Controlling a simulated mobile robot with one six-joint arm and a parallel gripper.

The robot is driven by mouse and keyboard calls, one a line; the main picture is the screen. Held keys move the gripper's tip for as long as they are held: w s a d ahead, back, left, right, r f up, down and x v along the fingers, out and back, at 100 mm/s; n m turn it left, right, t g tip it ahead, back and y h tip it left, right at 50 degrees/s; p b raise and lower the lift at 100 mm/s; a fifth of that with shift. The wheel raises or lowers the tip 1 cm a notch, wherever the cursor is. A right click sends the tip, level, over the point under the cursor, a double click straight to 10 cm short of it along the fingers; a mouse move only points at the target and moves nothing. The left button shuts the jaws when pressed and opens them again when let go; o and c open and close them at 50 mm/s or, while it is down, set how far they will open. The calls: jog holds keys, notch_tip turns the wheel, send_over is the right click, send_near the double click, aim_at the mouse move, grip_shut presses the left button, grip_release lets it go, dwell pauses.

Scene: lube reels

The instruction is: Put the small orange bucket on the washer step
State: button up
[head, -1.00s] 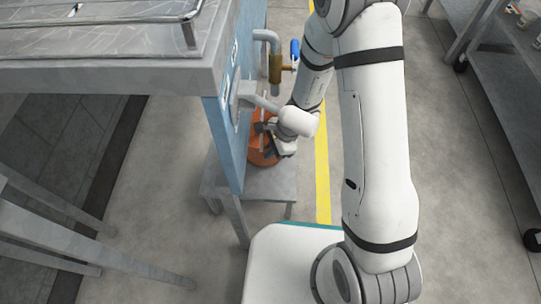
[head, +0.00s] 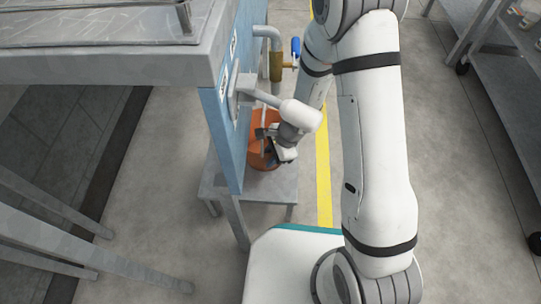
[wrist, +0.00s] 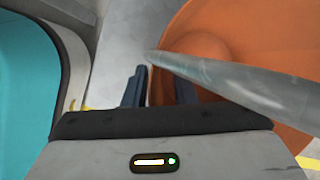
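The small orange bucket (head: 258,157) is at the far part of the grey step (head: 270,190), close against the blue washer panel (head: 221,135). It looks upright and seems to rest on the step; my wrist hides part of it. In the wrist view the bucket (wrist: 228,35) fills the upper right. A grey bar (wrist: 235,77), perhaps its handle, crosses in front of it, just beyond my fingertips. The right finger overlaps the bucket's orange side in view.
A pipe with a brass valve and blue lever (head: 295,47) stands behind the bucket. A grey worktop (head: 110,70) overhangs at left. A yellow floor line (head: 324,180) runs past the step. A wheeled metal shelf (head: 505,90) is at right, with open floor before it.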

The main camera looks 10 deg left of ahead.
jog(key=shift+r+p, duration=0.25)
jog(key=shift+p, duration=0.05)
jog(key=p+v, duration=0.6)
jog(key=v, duration=0.6)
jog(key=shift+p, duration=0.4)
jog(key=s+d+r+n+h, duration=0.1)
jog(key=s+d+r+n, duration=0.2)
jog(key=r, duration=0.4)
jog(key=s+d+r+n+t+h, duration=0.1)
jog(key=s+d+r+n, duration=0.3)
jog(key=d+r, duration=0.4)
jog(key=s+d+r+n+t+h, duration=0.1)
jog(key=s+d+r+n, duration=0.3)
jog(key=r, duration=0.4)
jog(key=shift+s+d+n+h, duration=0.15)
jog(key=shift+d+n+h, duration=0.5)
jog(key=shift+n+h, duration=0.2)
